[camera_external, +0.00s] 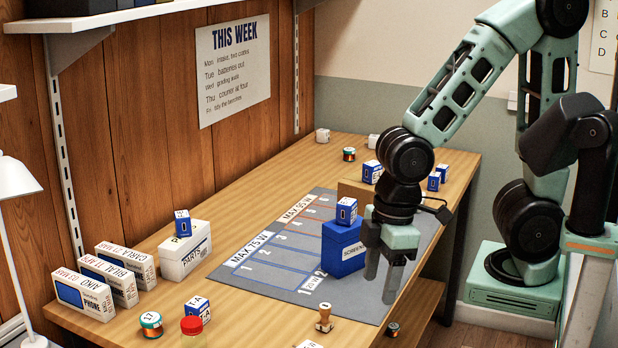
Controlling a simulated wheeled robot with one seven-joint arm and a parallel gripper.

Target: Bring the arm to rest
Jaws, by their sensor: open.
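My gripper (386,268) hangs from the black wrist at the right part of the bench, pointing down. Its two grey fingers are apart with nothing seen between them. It is in front of and to the right of a blue box labelled SCREENS (340,262), overlapping its right side in the picture; I cannot tell whether they touch. A small blue and white box (346,211) sits on top of the blue box. My arm (460,85) reaches in from the right, bent at the elbow.
A grey mat (238,287) with marked lanes covers the bench middle, its left part bare. A white PARTS box (172,268), phone boxes (80,296) and a stamp (324,318) stand around it. Small blue boxes (434,181) and a cardboard-coloured block (350,190) stand farther back.

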